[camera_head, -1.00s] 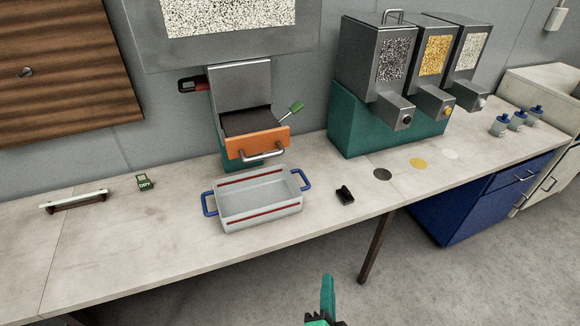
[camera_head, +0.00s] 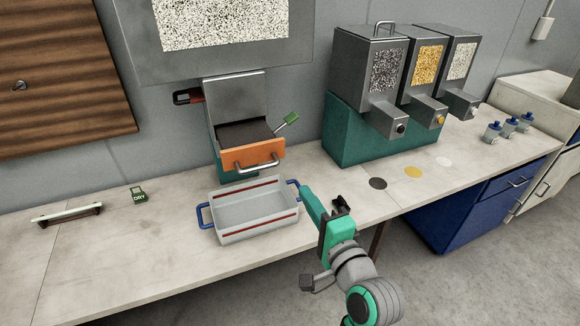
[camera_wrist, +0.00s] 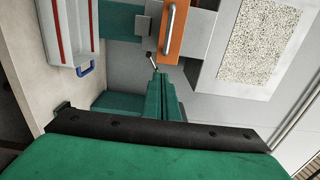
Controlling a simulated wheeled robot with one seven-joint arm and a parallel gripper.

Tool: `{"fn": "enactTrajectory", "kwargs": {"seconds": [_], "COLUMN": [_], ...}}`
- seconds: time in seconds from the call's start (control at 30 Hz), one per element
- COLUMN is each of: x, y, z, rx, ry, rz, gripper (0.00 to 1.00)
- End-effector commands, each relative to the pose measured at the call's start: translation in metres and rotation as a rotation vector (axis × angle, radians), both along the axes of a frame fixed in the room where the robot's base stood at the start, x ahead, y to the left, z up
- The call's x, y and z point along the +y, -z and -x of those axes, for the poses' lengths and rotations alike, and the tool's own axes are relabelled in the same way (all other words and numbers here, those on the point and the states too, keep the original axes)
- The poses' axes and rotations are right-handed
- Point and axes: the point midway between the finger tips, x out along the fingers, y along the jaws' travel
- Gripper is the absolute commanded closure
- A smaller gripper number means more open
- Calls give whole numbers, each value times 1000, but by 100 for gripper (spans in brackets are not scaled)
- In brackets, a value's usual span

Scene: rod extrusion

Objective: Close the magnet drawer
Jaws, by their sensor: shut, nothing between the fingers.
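The magnet drawer (camera_head: 254,154) has an orange front with a metal pull handle (camera_head: 257,168). It stands pulled out from its grey and teal housing (camera_head: 236,92), and its dark inside shows from above. The orange front also shows at the top of the wrist view (camera_wrist: 173,32). My gripper (camera_head: 305,190) is shut and empty, in front of and to the right of the drawer, by the right end of the grey bin. In the wrist view its closed fingertips (camera_wrist: 158,76) point toward the drawer front, apart from it as far as I can see.
A grey bin (camera_head: 232,239) with blue handles and red stripes sits on the counter below the drawer. Three hoppers (camera_head: 367,78) stand on a teal base at the right. The counter's left side is mostly clear.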

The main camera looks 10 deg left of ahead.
Motion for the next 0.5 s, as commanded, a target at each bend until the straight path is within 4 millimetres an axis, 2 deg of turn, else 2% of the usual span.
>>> {"fn": "enactTrajectory", "kwargs": {"seconds": [0.17, 0.5], "x": [9, 45], "y": [-1, -1], "z": [-10, -60], "rx": [0, 0], "ry": [-6, -8], "rz": [-2, -1], "gripper": [100, 100]}}
